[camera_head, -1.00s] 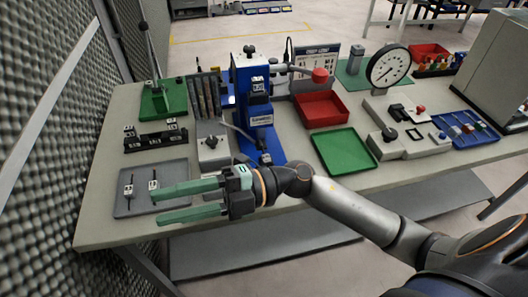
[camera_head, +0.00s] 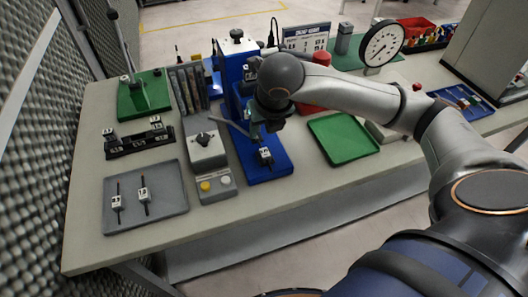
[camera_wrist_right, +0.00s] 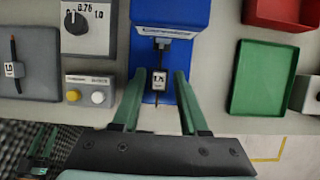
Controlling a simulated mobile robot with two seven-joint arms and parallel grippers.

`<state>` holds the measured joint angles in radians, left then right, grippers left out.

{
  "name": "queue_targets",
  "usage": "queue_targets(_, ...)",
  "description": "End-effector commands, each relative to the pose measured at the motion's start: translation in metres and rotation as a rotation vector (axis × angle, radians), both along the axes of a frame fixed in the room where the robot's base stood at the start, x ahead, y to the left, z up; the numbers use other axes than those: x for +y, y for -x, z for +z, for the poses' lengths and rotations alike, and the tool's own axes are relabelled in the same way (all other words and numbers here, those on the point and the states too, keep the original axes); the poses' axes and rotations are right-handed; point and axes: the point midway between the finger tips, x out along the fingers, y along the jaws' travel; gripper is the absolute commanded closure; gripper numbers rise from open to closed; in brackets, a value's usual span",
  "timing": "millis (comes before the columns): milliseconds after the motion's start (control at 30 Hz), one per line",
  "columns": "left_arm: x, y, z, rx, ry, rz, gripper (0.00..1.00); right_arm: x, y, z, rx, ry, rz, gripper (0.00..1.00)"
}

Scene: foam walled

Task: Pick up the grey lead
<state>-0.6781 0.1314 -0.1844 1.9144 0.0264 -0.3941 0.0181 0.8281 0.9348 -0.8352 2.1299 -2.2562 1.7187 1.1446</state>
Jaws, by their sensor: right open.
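A small lead with a white label (camera_head: 265,155) lies on the blue base of the press-like station. It also shows in the wrist view (camera_wrist_right: 159,80), with a dark tip pointing toward me. My right gripper (camera_wrist_right: 158,100) is open, its green fingers on either side of this lead; I cannot tell whether they touch it. Two more labelled leads (camera_head: 116,202) (camera_head: 144,194) lie on the grey tray (camera_head: 165,205). I cannot tell which lead is the grey one. A green pronged shape at the wrist view's lower left may be my left gripper (camera_wrist_right: 43,145).
A grey control box (camera_head: 216,186) with a knob and buttons stands left of the blue base (camera_head: 272,171). A green tray (camera_head: 343,138) lies to its right. A black holder (camera_head: 138,138) and green stand (camera_head: 145,95) are at left. The front table strip is clear.

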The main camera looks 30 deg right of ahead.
Motion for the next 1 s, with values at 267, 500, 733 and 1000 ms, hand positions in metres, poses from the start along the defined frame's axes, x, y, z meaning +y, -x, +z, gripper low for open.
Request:
queue_targets(267,0.000,0.000,0.004,0.001,0.000,0.000,0.50,-0.002,-0.009,-0.024,0.003,-0.001,0.001,0.57)
queue_targets(500,0.000,0.000,0.012,0.001,0.000,0.000,0.50,-0.007,-0.018,-0.057,0.004,-0.004,0.001,0.57)
queue_targets(733,0.000,0.000,0.013,0.001,0.000,0.000,0.50,-0.008,-0.024,-0.070,0.000,-0.003,0.003,0.57)
queue_targets(1000,0.000,0.000,0.013,0.001,0.000,0.000,0.50,-0.008,-0.023,-0.069,0.000,-0.003,0.003,0.70)
